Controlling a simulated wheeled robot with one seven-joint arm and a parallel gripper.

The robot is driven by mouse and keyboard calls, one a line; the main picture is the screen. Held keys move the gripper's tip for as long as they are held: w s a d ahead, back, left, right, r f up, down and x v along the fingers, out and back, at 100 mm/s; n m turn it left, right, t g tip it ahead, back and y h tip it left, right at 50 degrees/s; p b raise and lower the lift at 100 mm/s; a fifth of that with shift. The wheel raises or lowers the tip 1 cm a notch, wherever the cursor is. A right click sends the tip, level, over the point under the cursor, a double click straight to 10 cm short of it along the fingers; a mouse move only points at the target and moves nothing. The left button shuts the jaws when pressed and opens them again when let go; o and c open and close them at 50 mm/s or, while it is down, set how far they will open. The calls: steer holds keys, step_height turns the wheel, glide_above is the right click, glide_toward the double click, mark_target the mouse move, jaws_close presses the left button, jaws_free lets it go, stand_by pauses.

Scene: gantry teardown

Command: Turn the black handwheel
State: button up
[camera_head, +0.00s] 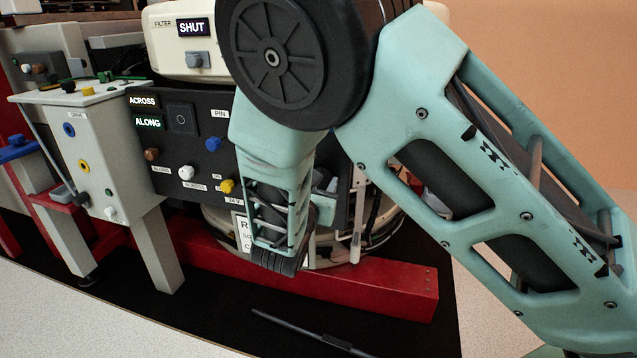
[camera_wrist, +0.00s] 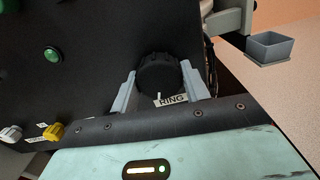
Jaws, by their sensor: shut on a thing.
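The black handwheel (camera_wrist: 160,77) is a round ribbed knob on a dark panel, in the middle of the wrist view, above a label reading RING. My gripper (camera_wrist: 157,92) has its two grey fingers on either side of the knob, shut on it.
The black panel (camera_head: 181,167) carries lit ACROSS and ALONG signs and several coloured knobs. A cream filter box (camera_head: 165,50) reads SHUT. A red beam (camera_head: 390,284) runs below. A grey open bin (camera_wrist: 271,47) is at the upper right. A dark rod (camera_head: 310,333) lies in front.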

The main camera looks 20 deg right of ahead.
steer(key=m+b, duration=0.1)
steer(key=m, duration=0.5)
steer(key=shift+a+f+m, duration=0.1)
steer(key=shift+f+m, duration=0.05)
steer(key=shift+m, duration=0.15)
steer(key=m+b, duration=0.5)
steer(key=m, duration=0.1)
steer(key=shift+f, duration=0.1)
steer(key=m+b, duration=0.4)
steer(key=b, duration=0.1)
steer(key=shift+m, duration=0.3)
steer(key=m+b, duration=0.2)
steer(key=b, duration=0.1)
steer(key=shift+r+m, duration=0.25)
steer(key=shift+m, duration=0.15)
steer(key=o, duration=1)
steer(key=shift+r, duration=0.1)
